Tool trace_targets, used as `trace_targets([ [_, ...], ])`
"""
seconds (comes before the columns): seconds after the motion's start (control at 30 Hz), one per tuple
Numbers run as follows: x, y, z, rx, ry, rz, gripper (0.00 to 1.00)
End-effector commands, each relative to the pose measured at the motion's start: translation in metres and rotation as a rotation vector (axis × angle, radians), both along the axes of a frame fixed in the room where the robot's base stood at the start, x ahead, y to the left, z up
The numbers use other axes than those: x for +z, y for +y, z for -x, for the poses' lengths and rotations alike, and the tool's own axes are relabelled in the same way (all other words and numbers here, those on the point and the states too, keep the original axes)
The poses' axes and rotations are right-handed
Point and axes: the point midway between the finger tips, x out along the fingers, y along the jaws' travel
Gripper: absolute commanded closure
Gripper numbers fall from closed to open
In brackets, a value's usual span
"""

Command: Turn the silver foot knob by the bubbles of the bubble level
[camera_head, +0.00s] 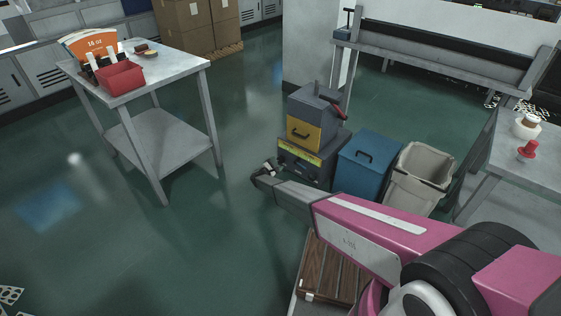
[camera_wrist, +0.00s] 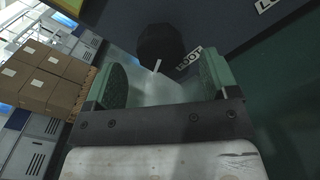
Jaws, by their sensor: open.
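My gripper (camera_wrist: 162,75) is open in the wrist view, with one green-padded finger on each side and nothing clearly held between them. A dark round knob (camera_wrist: 160,42) with a white pointer mark shows just beyond the gap between the fingertips. A label that seems to read FOOT (camera_wrist: 190,60) is beside it on a dark panel (camera_wrist: 225,30). The knob looks nearly black here, not silver. I cannot tell whether the fingers touch it. In the head view my gripper (camera_head: 266,174) is low, at the left of the dark lower box (camera_head: 312,165). I cannot make out a bubble level.
A grey and yellow box (camera_head: 305,132) with a red handle sits on the lower box. A blue bin (camera_head: 367,160) and a beige bin (camera_head: 418,175) stand to the right. A steel table (camera_head: 182,72) with a red tray (camera_head: 120,78) is at left. Open green floor lies between.

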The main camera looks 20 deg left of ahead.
Motion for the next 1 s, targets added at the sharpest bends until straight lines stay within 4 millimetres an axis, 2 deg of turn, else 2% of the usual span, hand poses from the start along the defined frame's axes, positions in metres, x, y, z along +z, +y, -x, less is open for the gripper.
trace_targets([
  [0.1,-0.001,-0.008,-0.021,-0.002,0.001,0.000,0.20],
  [0.23,-0.001,-0.015,-0.035,-0.002,0.000,0.000,0.20],
  [0.57,0.000,-0.017,-0.040,0.000,0.001,-0.001,0.20],
  [0.63,0.000,-0.017,-0.040,0.000,0.001,-0.001,0.36],
  [0.73,0.000,-0.017,-0.040,-0.001,0.001,0.000,0.69],
  [1.0,0.000,-0.017,-0.040,-0.002,0.024,0.054,0.69],
])
